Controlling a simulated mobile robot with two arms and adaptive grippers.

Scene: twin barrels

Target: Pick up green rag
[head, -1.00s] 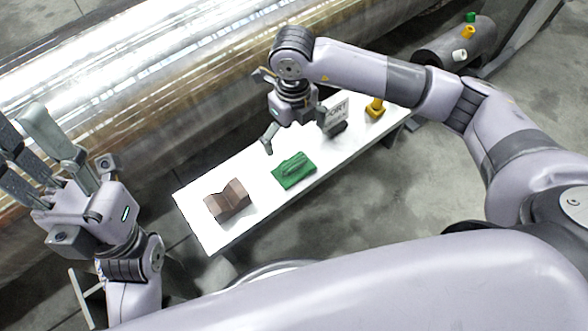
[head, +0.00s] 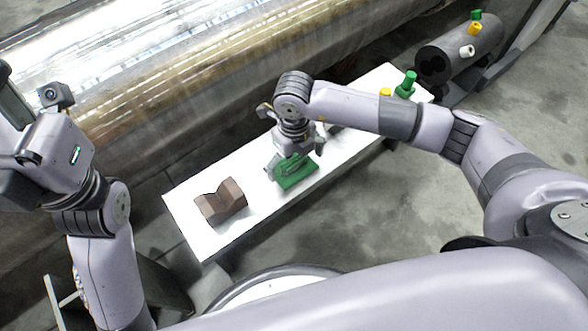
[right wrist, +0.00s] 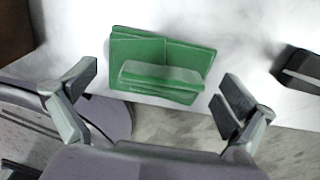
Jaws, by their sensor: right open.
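The green rag (head: 297,175) lies on the white table (head: 222,236), to the right of a brown block. In the right wrist view the rag (right wrist: 150,52) is a folded green piece with a raised ridge, between and ahead of the two fingers. My right gripper (head: 296,162) is at the rag and partly covers it in the head view. In the right wrist view my right gripper (right wrist: 160,95) is open, with nothing between its fingertips. My left gripper is at the left edge of the head view, away from the table, with its fingers mostly cut off.
The brown notched block (head: 220,201) lies left of the rag. A green fitting (head: 406,86) and a yellow one (head: 385,92) stand at the table's far right end. A large shiny barrel (head: 190,75) runs behind the table. A dark pipe (head: 460,52) is at upper right.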

